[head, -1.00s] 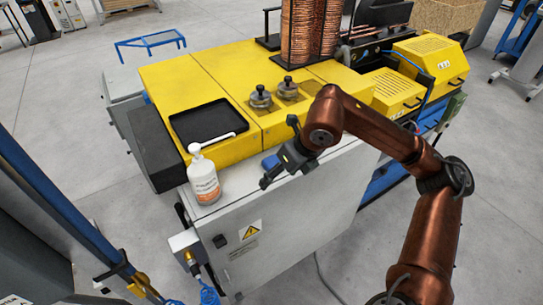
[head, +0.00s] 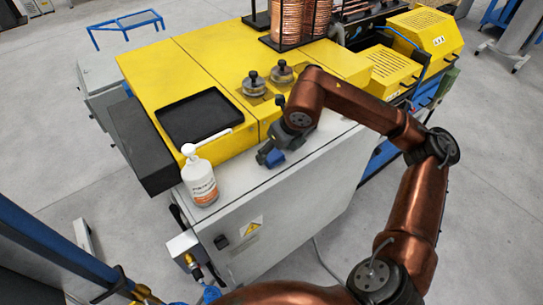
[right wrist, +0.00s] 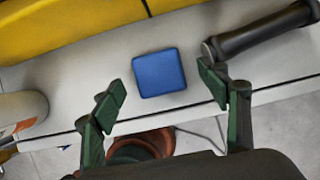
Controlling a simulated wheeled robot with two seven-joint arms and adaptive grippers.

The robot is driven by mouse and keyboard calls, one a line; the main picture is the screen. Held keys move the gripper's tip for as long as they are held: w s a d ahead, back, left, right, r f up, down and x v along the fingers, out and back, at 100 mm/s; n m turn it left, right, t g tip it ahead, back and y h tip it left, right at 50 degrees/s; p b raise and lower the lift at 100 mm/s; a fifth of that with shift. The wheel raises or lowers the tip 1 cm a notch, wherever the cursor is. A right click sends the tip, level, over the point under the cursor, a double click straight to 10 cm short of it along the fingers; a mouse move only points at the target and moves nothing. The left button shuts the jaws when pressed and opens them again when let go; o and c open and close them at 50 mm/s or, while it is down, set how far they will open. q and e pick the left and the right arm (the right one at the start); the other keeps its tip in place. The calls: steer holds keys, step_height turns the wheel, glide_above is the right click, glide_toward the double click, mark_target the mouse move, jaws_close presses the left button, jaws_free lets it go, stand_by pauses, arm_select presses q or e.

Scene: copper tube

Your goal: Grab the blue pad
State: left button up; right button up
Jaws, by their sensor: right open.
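The blue pad (right wrist: 158,73) lies flat on the grey cabinet top, a small square with rounded corners. In the head view only a small blue patch of the pad (head: 276,159) shows beside my right gripper (head: 266,153). In the right wrist view my right gripper (right wrist: 163,92) is open and empty. Its two green fingers stand apart, and the pad appears between and just beyond their tips, without visible contact. My left gripper is not in view.
A white pump bottle (head: 200,180) stands left of the pad on the grey top (head: 240,183). A dark cylindrical handle (right wrist: 258,31) lies right of the pad. The yellow machine (head: 190,65) with a black tray (head: 195,117) rises behind. The cabinet's front edge is close.

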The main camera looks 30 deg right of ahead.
steer(key=shift+x, duration=0.95)
steer(key=shift+a, duration=0.1)
steer(key=c, duration=1.1)
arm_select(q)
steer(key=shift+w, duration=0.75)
arm_select(e)
steer(key=shift+c, duration=0.2)
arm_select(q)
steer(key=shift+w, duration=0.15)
arm_select(e)
steer(key=shift+r, duration=0.15)
